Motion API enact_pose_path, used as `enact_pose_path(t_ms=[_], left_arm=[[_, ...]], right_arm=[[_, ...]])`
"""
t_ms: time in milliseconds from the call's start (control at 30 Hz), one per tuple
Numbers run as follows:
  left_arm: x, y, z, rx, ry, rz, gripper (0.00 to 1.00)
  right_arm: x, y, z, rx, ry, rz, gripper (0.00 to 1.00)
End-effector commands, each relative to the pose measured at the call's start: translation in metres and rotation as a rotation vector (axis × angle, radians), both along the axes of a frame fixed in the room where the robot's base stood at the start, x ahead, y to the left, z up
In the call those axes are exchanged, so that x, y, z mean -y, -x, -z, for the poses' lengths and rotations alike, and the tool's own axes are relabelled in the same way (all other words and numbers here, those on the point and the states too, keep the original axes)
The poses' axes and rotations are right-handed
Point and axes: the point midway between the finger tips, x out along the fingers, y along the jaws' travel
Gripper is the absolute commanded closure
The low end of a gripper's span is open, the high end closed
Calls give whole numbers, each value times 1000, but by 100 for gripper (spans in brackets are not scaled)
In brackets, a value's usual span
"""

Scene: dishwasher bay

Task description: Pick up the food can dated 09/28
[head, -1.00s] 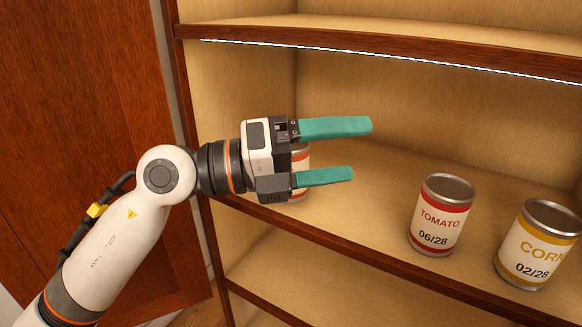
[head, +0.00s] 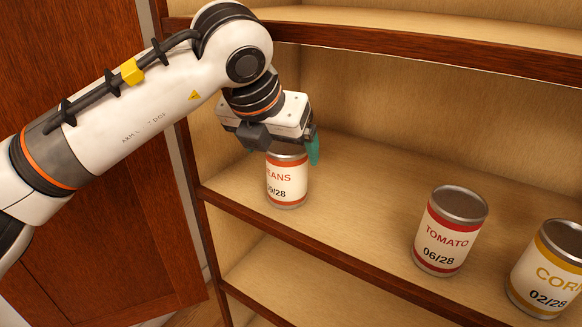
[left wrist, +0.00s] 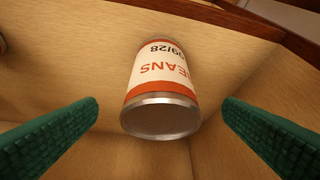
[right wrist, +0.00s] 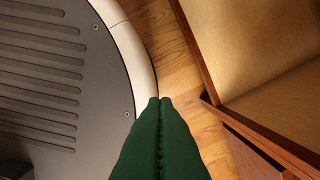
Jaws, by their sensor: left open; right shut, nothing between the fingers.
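The beans can (head: 287,181) stands upright at the left end of the shelf. Its label is white and orange; part of the date is cut off in the head view, and the left wrist view shows the can (left wrist: 162,88) upside down, with a date reading 09/28. My left gripper (head: 312,150) is above and at the can's top, pointing down. In the left wrist view its two teal fingers are open, one on each side of the can, with gaps to both. My right gripper (right wrist: 160,102) is shut and empty, away over the floor.
A tomato can (head: 450,232) dated 06/28 and a corn can (head: 548,270) dated 02/28 stand to the right on the same shelf (head: 365,205). An upper shelf board (head: 400,48) runs above my left gripper. The shelf between the beans and tomato cans is clear.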

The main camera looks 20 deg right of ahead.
Motion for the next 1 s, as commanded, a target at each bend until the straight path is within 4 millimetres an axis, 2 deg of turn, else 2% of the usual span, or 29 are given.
enact_pose_path(t_ms=[233,400,667,767,1000], left_arm=[[15,-17,22,-4,1,2,10],[22,-26,41,-3,2,1,10],[23,-27,45,0,3,2,10],[23,-27,45,0,3,2,23],[23,-27,44,0,3,2,62]], right_arm=[[-14,9,-16,-11,-18,5,100],[-21,9,-19,-11,-26,6,100],[-18,8,-18,-10,-23,5,100],[-16,7,-18,-9,-20,3,100],[-12,6,-18,-7,-14,2,100]])
